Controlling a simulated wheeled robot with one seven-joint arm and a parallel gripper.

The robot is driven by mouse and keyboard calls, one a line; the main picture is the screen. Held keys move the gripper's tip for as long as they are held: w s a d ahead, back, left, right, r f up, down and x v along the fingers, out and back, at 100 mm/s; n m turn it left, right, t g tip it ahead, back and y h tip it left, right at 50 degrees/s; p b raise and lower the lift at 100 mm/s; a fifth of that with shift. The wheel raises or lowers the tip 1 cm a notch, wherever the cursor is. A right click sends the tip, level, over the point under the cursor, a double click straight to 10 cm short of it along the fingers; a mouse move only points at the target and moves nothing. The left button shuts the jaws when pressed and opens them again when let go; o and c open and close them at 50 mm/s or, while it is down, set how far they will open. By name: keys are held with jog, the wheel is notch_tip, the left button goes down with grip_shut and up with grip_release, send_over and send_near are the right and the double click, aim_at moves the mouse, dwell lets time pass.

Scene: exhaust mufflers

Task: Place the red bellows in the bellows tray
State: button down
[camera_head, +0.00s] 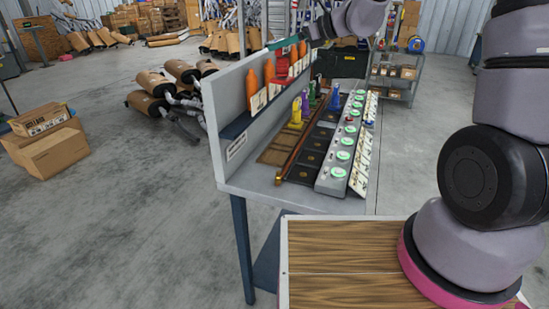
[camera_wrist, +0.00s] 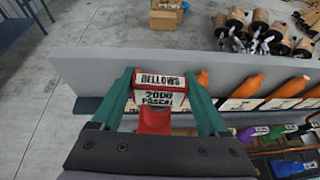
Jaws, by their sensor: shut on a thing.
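My gripper (camera_wrist: 160,92) has teal fingers closed on the red bellows (camera_wrist: 155,121). A red and white face between the fingertips reads "BELLOWS" and a pascal figure. In the head view the teal fingers of my gripper (camera_head: 286,43) show at the top of the grey bench's back panel, with red (camera_head: 282,63) just below them. My arm hides part of this area. No tray is legibly marked for bellows; a dark multi-compartment tray (camera_head: 311,158) lies on the bench, with yellow (camera_head: 296,112), purple, green and blue (camera_head: 335,97) pieces along its far side.
Several orange bottle-like pieces (camera_head: 252,86) with cream labels stand along the back panel (camera_head: 217,100). A grey strip with green round lights (camera_head: 339,155) lies at the bench's right. A wooden-topped surface (camera_head: 340,275) is nearest me. Mufflers and cardboard boxes (camera_head: 55,153) occupy the floor left.

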jog(key=shift+s+a+r+n+g, duration=0.2)
jog(key=shift+a+r, duration=0.05)
jog(key=shift+a, duration=0.2)
jog(key=shift+s+a+r+n+g, duration=0.2)
jog(key=shift+a, duration=0.2)
notch_tip(320, 180, down, 28)
jog(key=shift+s+a+r+y, duration=0.2)
jog(key=shift+a+y, duration=0.1)
jog(key=shift+a, duration=0.05)
jog(key=shift+f, duration=0.2)
grip_release()
